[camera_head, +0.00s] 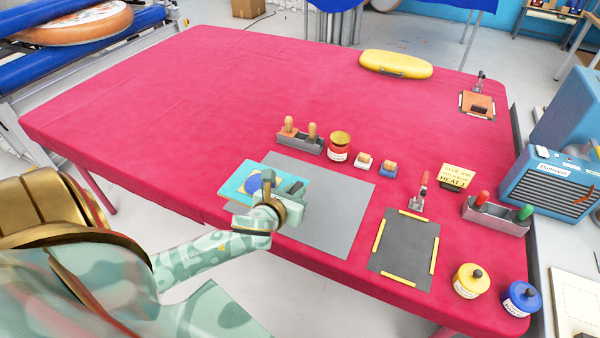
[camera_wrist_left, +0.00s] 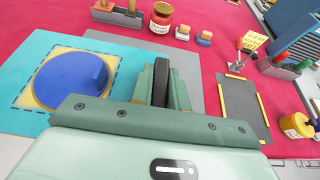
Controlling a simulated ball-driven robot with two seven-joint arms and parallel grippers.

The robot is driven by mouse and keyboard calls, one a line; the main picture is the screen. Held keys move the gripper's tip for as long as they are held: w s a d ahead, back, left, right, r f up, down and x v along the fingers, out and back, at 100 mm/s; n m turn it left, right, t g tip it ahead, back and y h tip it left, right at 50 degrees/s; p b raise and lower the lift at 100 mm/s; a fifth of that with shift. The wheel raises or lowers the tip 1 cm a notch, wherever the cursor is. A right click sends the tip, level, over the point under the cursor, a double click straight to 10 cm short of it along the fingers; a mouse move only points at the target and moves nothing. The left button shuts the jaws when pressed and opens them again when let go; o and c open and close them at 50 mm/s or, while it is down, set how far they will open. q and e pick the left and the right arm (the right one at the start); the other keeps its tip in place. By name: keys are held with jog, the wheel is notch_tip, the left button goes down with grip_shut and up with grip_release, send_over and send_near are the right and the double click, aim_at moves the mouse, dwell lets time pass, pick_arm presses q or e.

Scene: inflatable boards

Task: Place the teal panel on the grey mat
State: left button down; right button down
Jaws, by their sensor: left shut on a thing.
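The teal panel (camera_head: 233,184) bears a blue disc on a yellow patch with a dashed square around it. It also shows large at the left of the left wrist view (camera_wrist_left: 28,62). The grey mat (camera_head: 345,196) lies flat on the red-covered table. In the head view the panel overlaps the mat's left part and sticks out past its left edge. I cannot tell whether it touches the mat. My right gripper is not in view.
A tool holder with wooden handles (camera_head: 300,139), a red-labelled jar (camera_head: 339,147) and two small blocks stand behind the mat. A dark framed plate (camera_head: 406,250) lies to its right, with yellow (camera_head: 471,280) and blue (camera_head: 521,298) pots beyond. The table's back left is clear.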

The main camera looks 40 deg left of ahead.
pick_arm(q)
jog(key=shift+a+f, duration=0.35)
jog(key=w+d+f+b, duration=0.2)
jog(key=w+f+b, duration=0.15)
jog(key=w, duration=0.55)
jog(key=b, duration=0.3)
send_over(327, 205)
jog(key=f, duration=0.5)
jog(key=shift+s+f, duration=0.35)
jog(key=shift+f, duration=0.05)
jog(key=f, duration=0.1)
jog(key=f+b, duration=0.2)
jog(key=f, duration=0.1)
jog(key=shift+w+d, duration=0.15)
jog(key=shift+w, duration=0.2)
jog(key=shift+r, duration=0.15)
jog(key=c, duration=1.7)
grip_release()
jog(key=shift+f, duration=0.2)
jog(key=o, duration=0.3)
jog(key=shift+o, duration=0.2)
jog(key=shift+r, duration=0.1)
